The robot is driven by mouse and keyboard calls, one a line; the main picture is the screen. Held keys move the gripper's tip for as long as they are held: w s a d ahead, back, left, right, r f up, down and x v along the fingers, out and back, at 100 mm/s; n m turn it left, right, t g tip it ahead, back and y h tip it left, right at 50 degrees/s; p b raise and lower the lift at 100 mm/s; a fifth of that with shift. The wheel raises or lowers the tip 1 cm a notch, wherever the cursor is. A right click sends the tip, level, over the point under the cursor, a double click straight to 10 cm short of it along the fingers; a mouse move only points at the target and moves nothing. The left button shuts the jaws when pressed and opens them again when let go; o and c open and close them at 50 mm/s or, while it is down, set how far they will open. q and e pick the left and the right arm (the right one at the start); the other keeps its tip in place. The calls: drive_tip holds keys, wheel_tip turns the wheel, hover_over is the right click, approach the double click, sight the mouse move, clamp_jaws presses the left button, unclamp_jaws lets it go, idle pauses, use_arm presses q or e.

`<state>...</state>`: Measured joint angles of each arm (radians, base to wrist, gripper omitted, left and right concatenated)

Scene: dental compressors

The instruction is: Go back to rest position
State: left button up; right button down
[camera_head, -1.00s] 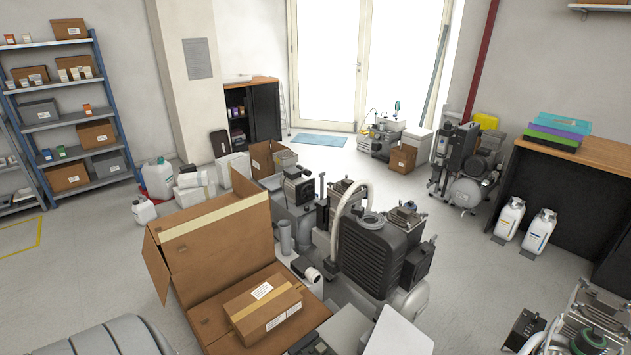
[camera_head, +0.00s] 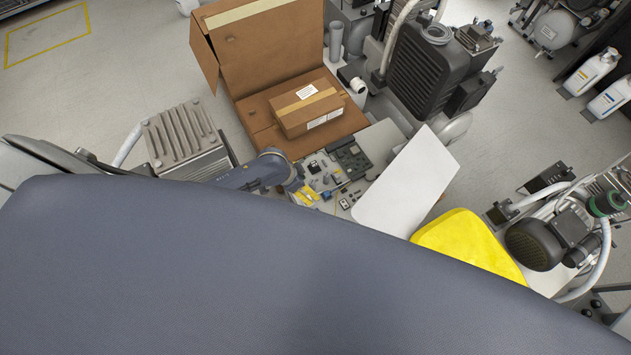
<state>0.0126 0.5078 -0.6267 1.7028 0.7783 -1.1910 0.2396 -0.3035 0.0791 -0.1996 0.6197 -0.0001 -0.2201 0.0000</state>
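Neither of my grippers can be made out in the head view. The lower half of the picture is blocked by a large smooth blue-grey surface close to the camera, and whatever lies behind it is hidden. No object is seen held.
An open cardboard box (camera_head: 262,60) holds a smaller taped carton (camera_head: 300,112). A black finned compressor (camera_head: 430,68) stands behind a white panel (camera_head: 408,182). Small parts (camera_head: 325,180) lie nearby, a yellow item (camera_head: 465,243) and a motor unit (camera_head: 540,240) at right. Floor shows at upper left.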

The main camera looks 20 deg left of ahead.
use_arm(q)
drive_tip(key=x, duration=0.9)
drive_tip(key=shift+f, duration=0.15)
drive_tip(key=shift+w, duration=0.1)
idle(0.6)
